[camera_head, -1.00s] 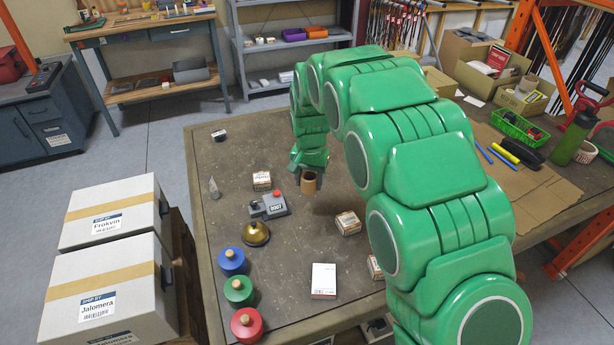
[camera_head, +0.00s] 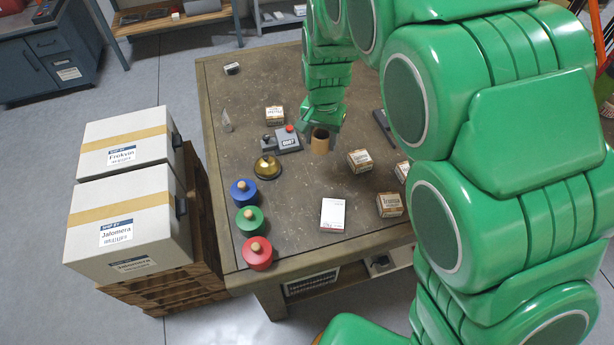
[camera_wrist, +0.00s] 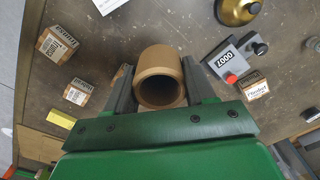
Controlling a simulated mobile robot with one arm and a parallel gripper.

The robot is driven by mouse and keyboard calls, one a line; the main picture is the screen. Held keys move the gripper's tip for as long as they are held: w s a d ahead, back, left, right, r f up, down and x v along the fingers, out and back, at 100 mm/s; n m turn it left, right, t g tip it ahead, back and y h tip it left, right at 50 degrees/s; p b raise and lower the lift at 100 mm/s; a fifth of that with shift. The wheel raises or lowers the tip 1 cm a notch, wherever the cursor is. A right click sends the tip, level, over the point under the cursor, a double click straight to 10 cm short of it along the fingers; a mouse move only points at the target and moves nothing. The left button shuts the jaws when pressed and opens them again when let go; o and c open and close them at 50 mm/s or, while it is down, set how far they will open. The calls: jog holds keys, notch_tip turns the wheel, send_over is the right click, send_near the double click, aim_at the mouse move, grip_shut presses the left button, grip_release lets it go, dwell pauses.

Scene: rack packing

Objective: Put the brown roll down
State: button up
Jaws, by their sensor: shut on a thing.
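The brown roll (camera_head: 320,141) is a short hollow cardboard tube. It is held upright between the jaws of my gripper (camera_head: 326,128) over the middle of the worktable (camera_head: 300,190). In the wrist view the roll (camera_wrist: 160,58) sits between the two grey fingers of my gripper (camera_wrist: 162,85), its open end facing the camera. The gripper is shut on it. I cannot tell whether the roll's lower end touches the tabletop.
A grey box with a red button (camera_head: 287,142) and a brass bell (camera_head: 267,167) stand left of the roll. Small cartons (camera_head: 360,160) lie to the right. Blue, green and red knobbed cylinders (camera_head: 250,221) line the left edge. Bare tabletop shows before the roll.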

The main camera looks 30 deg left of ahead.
jog(key=s+d+m, duration=0.1)
jog(key=s+d, duration=0.3)
jog(key=s, duration=0.3)
jog(key=s+d, duration=0.3)
jog(key=s, duration=0.4)
send_over(305, 185)
jog(key=f, duration=0.9)
jog(key=shift+s+d+f, duration=0.15)
jog(key=shift+d+f, duration=0.05)
jog(key=shift+w+a+f, duration=0.2)
jog(key=shift+f, duration=1.65)
jog(key=shift+f, duration=0.15)
jog(key=o, duration=1)
jog(key=shift+o, duration=0.2)
